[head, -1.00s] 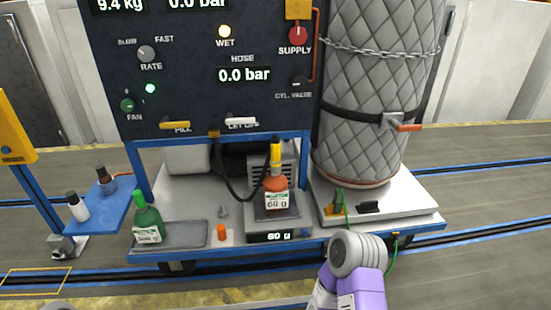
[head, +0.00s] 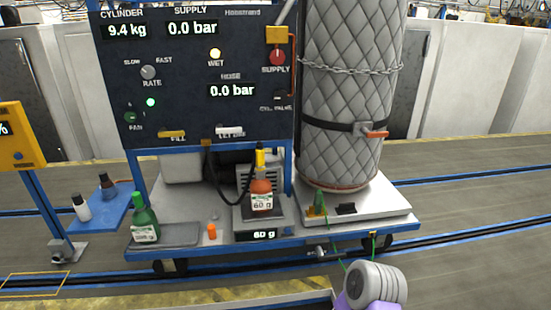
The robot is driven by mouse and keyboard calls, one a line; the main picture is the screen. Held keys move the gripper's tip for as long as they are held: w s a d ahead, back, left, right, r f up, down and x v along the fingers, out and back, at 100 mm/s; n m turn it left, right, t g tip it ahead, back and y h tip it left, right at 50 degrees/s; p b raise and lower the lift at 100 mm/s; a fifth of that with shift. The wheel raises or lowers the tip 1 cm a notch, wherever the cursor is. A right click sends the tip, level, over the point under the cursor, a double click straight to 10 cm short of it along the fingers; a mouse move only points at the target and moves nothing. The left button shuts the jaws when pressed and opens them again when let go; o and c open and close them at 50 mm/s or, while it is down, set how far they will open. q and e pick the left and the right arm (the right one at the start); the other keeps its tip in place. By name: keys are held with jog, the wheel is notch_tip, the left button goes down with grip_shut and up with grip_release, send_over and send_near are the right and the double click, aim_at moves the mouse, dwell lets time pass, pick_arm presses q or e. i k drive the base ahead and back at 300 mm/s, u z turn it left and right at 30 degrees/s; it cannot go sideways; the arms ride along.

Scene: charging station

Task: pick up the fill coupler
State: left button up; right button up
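A yellow fitting (head: 260,159), which looks like the fill coupler, stands on top of an orange bottle (head: 261,196). A black hose (head: 228,198) runs from under the panel towards it. The bottle stands upright on a scale (head: 258,226) that reads 60 g. Neither of my grippers is in view. Only a grey and purple link of my arm shows at the bottom right, apart from the cart.
The control panel (head: 190,110) stands behind the bottle. A quilted cylinder (head: 345,95) stands to its right. Floor in front is clear.

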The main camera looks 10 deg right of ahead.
aim_at(260, 166)
jog(key=z, duration=0.1)
jog(key=i, duration=1.25)
jog(key=u, duration=0.35)
